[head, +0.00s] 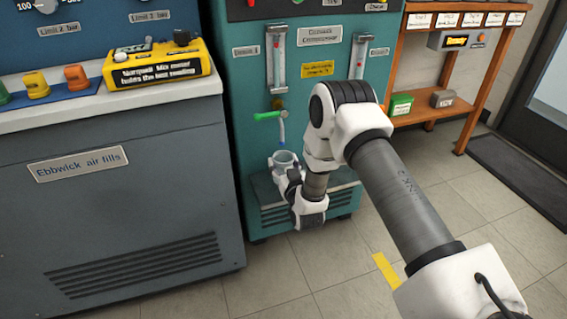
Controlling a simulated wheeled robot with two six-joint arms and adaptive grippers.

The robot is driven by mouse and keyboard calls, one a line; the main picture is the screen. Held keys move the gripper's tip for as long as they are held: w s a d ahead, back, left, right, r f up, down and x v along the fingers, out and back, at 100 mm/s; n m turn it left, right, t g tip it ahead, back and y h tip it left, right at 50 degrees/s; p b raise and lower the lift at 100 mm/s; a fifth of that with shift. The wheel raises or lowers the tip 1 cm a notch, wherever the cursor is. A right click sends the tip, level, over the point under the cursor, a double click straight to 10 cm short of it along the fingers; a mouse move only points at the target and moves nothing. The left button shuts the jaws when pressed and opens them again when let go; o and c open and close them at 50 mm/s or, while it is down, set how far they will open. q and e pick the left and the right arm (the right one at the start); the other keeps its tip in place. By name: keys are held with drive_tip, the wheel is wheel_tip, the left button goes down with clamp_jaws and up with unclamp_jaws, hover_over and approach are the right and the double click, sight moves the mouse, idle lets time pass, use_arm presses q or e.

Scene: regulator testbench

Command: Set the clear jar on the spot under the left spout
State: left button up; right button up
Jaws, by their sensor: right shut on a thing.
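The clear jar (284,158) is upright at the front of the teal testbench (246,125), below the left spout (282,132) with its green lever (268,115). My right gripper (286,174) is shut on the jar, low on its side, and its wrist and arm come in from the right. The gripper hides the jar's lower part and the spot under it, so I cannot tell whether the jar touches the ledge. The right spout is hidden behind my right arm. My left gripper is not in view.
A grey cabinet (120,215) with a yellow instrument (150,65) and coloured knobs on top stands close on the left. A wooden shelf (408,60) with a green box (400,105) is at the back right.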

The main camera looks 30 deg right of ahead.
drive_tip(key=o, duration=1.2)
drive_tip(key=shift+o, duration=0.2)
drive_tip(key=shift+s, duration=0.1)
drive_tip(key=v, duration=1.1)
drive_tip(key=shift+s, duration=0.4)
drive_tip(key=shift+a, duration=0.1)
